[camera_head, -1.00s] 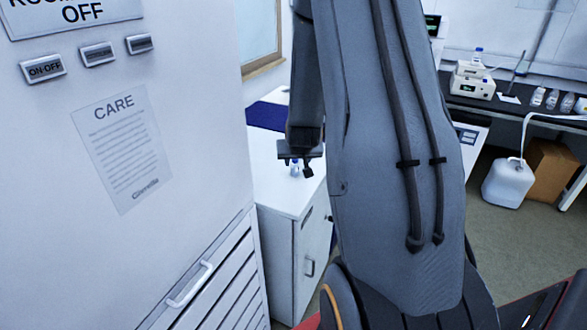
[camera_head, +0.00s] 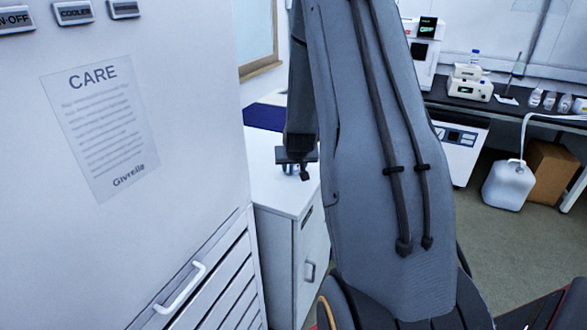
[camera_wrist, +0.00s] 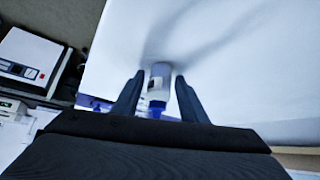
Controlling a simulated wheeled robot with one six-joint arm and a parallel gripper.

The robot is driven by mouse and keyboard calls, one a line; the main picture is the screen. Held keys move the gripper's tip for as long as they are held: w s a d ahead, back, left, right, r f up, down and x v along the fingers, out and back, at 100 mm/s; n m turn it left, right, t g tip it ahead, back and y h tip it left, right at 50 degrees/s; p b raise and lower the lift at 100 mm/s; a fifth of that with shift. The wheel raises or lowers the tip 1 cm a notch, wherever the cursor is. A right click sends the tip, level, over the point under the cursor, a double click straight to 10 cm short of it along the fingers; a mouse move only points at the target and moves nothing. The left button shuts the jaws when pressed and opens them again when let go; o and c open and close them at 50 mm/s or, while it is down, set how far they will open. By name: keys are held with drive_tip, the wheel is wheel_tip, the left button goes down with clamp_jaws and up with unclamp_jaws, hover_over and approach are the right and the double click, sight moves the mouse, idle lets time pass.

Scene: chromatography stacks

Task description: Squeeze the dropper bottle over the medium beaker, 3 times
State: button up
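The dropper bottle (camera_wrist: 160,72), a small clear bottle with a blue cap, stands on the white cabinet top in the wrist view. My gripper (camera_wrist: 159,76) is open, with one dark finger on each side of the bottle and a narrow gap showing on both sides. In the head view my gripper (camera_head: 297,166) is low over the cabinet top, and only a little of the bottle (camera_head: 290,170) shows beneath it. I cannot make out a medium beaker in either view; my arm hides part of the room.
The white cabinet (camera_head: 281,230) carries a dark blue mat (camera_head: 264,117) at its back. A tall white unit (camera_head: 190,120) stands close on the left. A black bench (camera_head: 510,106) with instruments and small bottles is at the back right, with a white canister (camera_head: 508,186) below.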

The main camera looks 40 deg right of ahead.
drive_tip(key=shift+c, duration=0.3)
drive_tip(key=c, duration=0.4)
drive_tip(key=shift+r, duration=0.1)
drive_tip(key=shift+r+p, duration=1.45)
drive_tip(key=shift+r, duration=0.55)
drive_tip(key=shift+o, duration=0.2)
drive_tip(key=shift+s+f, duration=0.1)
drive_tip(key=shift+s, duration=0.05)
